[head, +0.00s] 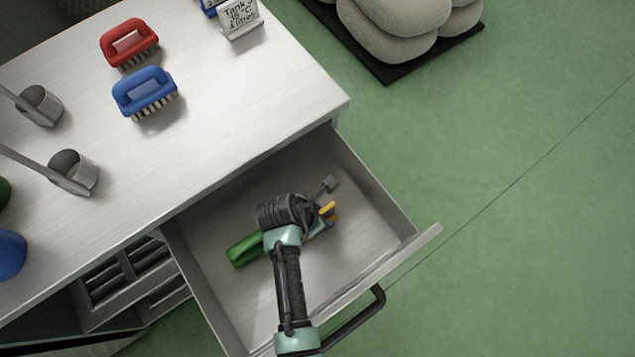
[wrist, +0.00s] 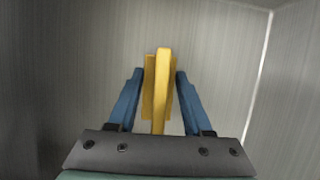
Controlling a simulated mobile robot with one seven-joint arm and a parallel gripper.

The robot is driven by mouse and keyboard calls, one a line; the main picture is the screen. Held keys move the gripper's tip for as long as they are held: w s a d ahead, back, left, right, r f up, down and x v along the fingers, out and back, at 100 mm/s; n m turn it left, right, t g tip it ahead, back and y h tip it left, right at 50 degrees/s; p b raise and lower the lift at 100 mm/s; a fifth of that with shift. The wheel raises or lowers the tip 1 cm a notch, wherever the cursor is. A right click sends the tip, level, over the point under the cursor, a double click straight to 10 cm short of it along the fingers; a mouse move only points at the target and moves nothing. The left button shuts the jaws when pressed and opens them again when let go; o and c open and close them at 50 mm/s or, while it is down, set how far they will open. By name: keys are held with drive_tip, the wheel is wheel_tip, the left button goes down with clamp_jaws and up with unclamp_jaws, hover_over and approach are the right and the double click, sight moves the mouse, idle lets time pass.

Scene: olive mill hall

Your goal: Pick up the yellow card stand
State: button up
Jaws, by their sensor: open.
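The yellow card stand (wrist: 162,85) shows in the wrist view between the two blue fingers of my gripper (wrist: 154,95). The fingers are open, one on each side of it, with a narrow gap at the left and right. In the head view the yellow card stand (head: 328,209) lies in the open drawer (head: 369,215), mostly hidden by my wrist. My gripper (head: 325,222) is low inside the drawer there, its tips partly hidden.
A green object (head: 244,249) lies in the drawer left of my arm. The drawer walls stand close around my gripper. On the table (head: 230,110) are a red brush (head: 129,42), a blue brush (head: 145,91), metal ladles (head: 74,172) and a white card in a stand (head: 240,19).

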clamp_jaws()
idle(0.3)
idle(0.4)
